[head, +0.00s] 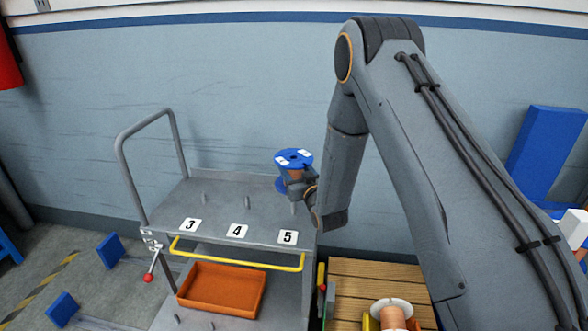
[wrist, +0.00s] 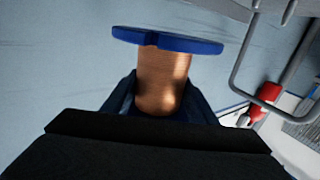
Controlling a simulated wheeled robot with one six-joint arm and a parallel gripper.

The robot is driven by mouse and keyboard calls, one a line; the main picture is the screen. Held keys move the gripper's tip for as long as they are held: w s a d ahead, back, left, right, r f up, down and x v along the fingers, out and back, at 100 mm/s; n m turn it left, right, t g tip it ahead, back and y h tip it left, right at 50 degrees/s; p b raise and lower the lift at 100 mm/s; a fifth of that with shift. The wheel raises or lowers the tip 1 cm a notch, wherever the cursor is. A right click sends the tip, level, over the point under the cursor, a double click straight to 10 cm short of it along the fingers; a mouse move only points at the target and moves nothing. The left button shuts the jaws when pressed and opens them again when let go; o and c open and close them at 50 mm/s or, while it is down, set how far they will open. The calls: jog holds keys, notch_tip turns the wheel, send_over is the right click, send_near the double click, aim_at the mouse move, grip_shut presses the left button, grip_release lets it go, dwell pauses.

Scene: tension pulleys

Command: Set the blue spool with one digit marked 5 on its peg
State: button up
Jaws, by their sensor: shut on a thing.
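My gripper (head: 297,178) is shut on a blue spool (head: 293,156) wound with copper wire, holding it roughly upright above the trolley's top shelf. White labels on its top flange are too small to read. In the wrist view the spool's copper winding (wrist: 163,80) sits between the fingers (wrist: 160,100), with one blue flange beyond them. The peg (head: 293,208) behind the label 5 (head: 287,237) stands just below the spool. I cannot tell whether the spool is exactly in line with it.
The trolley shelf (head: 222,213) also bears bare pegs behind label 3 (head: 190,225) and label 4 (head: 237,231). An orange bin (head: 222,291) is on the lower shelf. A handle (head: 127,170) rises at left.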

jog(key=shift+f, duration=0.15)
jog(key=shift+f+b, duration=0.9)
jog(key=shift+f, duration=0.3)
jog(key=shift+f, duration=0.4)
dwell(0.4)
jog(key=shift+f+b, duration=0.85)
jog(key=shift+f, duration=0.25)
jog(key=shift+f, duration=0.3)
dwell(0.4)
jog(key=shift+f+b, duration=0.85)
jog(key=shift+f, duration=0.4)
jog(key=shift+f, duration=0.45)
jog(key=shift+f+b, duration=0.1)
jog(key=shift+b, duration=0.2)
